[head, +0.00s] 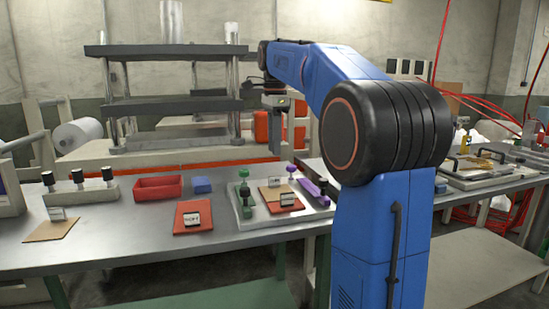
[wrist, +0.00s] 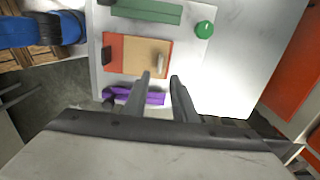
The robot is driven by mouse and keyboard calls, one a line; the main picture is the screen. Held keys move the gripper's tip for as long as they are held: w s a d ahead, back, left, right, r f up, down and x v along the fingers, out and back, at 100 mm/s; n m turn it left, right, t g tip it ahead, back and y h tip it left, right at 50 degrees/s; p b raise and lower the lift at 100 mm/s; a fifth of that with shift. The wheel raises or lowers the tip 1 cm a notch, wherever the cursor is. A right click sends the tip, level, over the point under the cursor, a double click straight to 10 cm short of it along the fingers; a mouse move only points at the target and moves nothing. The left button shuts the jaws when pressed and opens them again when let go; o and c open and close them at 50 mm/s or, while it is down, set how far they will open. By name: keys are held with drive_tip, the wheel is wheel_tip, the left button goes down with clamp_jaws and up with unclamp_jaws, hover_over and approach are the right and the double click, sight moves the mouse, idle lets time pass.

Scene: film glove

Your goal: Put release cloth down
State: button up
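No piece is clearly readable as the release cloth. A tan sheet (head: 270,194) lies on an orange-red pad in a pale fixture (head: 248,221), with a small label block on it; in the wrist view an orange-tan sheet (wrist: 122,60) lies there. A separate red-orange sheet (head: 188,228) with a label block lies on the table left of the fixture. Another tan sheet (head: 45,233) lies at the far left. My gripper (wrist: 160,76) is open, its fingers apart with nothing between them, above the purple bar side of the fixture. In the head view my gripper (head: 277,110) hangs above and behind the fixture.
A purple bar (head: 313,187) and green knobs (head: 242,172) flank the fixture. A red tray (head: 158,188), a blue block (head: 202,185) and a stand with black-topped posts (head: 78,190) stand to the left. A tiered press (head: 165,93) is behind. Bare metal table lies between these.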

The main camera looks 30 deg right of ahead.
drive_tip(key=s+a+f+n, duration=0.3)
drive_tip(key=s, duration=0.1)
drive_tip(key=s+a+f+n+t, duration=0.1)
drive_tip(key=s+a+f+n, duration=0.2)
drive_tip(key=s, duration=0.2)
drive_tip(key=s+a+f+n+t, duration=0.1)
drive_tip(key=s+a+f+n, duration=0.2)
drive_tip(key=s+a+n, duration=0.1)
drive_tip(key=shift+s+a, duration=0.1)
drive_tip(key=shift+s, duration=0.65)
drive_tip(key=s+a+f+n+t, duration=0.1)
drive_tip(key=s+a+f+n, duration=0.1)
drive_tip(key=s+f+n, duration=0.3)
drive_tip(key=s+a+f+n+t, duration=0.1)
drive_tip(key=s+a+f+n, duration=0.2)
drive_tip(key=s+f+n, duration=0.3)
drive_tip(key=s+f, duration=0.4)
drive_tip(key=f, duration=0.4)
drive_tip(key=shift+s+a+t, duration=0.3)
drive_tip(key=shift+s+t, duration=0.05)
drive_tip(key=shift+t, duration=0.05)
